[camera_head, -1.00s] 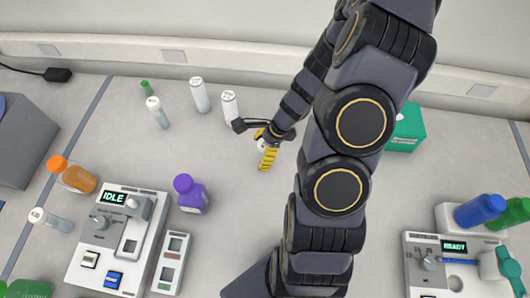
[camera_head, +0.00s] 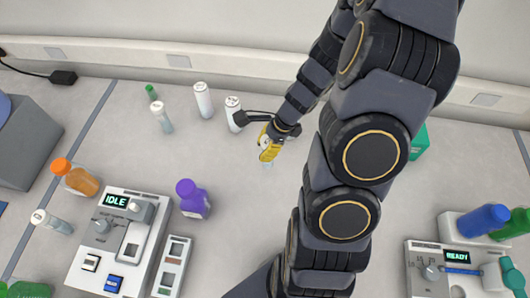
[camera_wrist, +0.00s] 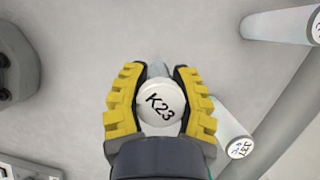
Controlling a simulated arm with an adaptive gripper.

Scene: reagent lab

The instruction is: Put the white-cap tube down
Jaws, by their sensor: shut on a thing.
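My gripper (camera_head: 268,150) is shut on the white-cap tube. Its yellow fingers press on both sides of the white cap marked K23 (camera_wrist: 160,104) in the wrist view. In the head view a pale bit of the tube (camera_head: 267,164) shows below the fingers, over open bench. The fingers and arm hide most of it, and I cannot tell whether its bottom touches the bench.
Other white-capped tubes stand nearby: one just left of my gripper (camera_head: 234,115), one behind it (camera_head: 203,100), one farther left (camera_head: 162,117). A purple bottle (camera_head: 193,198) stands front-left, beside the IDLE device (camera_head: 117,245). Bench between bottle and gripper is clear.

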